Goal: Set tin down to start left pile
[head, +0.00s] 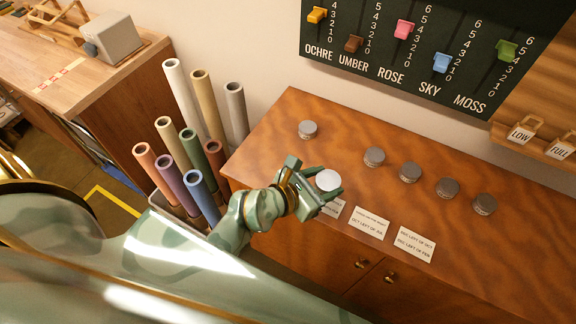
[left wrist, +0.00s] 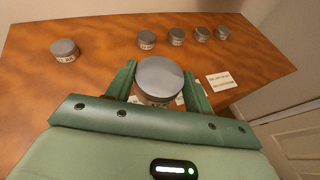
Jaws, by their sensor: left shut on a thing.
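My left gripper (head: 328,192) is shut on a round grey-lidded tin (head: 328,180) near the front edge of the wooden table (head: 270,150). The held tin also shows between the two green fingers in the left wrist view (left wrist: 160,78). I cannot tell whether its base touches the table. One tin (head: 307,129) stands alone at the back left of the table; it bears a partly readable label in the left wrist view (left wrist: 65,50). My right gripper is in neither view.
Several more tins, such as one (head: 374,157), stand in a row to the right. Printed cards (head: 369,222) lie along the front edge. A slider board (head: 430,45) hangs behind. Rolled tubes (head: 182,100) stand left of the table.

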